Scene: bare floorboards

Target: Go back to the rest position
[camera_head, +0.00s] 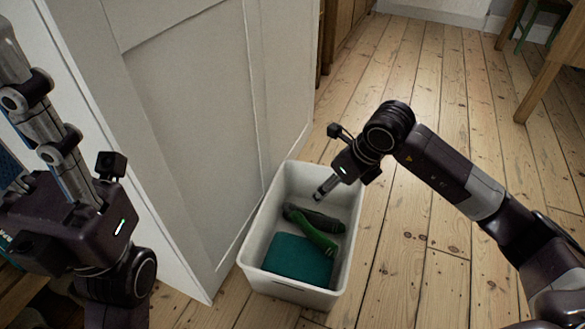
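My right gripper (320,193) hangs over the white bin (248,262), pointing down and left. Its fingers are seen edge-on, so I cannot tell whether they are open or shut, and no object shows between them. My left gripper (22,70) is raised at the left edge with its fingers pointing up and to the left. Its fingertips are partly at the frame edge, and its opening cannot be made out. In the bin lie a green object (312,232), a dark grey object (322,220) and a teal block or cloth (297,258).
A white cabinet or door panel (195,120) stands between my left arm and the bin, close to the bin's left side. Bare floorboards (430,90) are clear behind and to the right. A wooden table (550,80) and green stool (535,20) stand at the far right.

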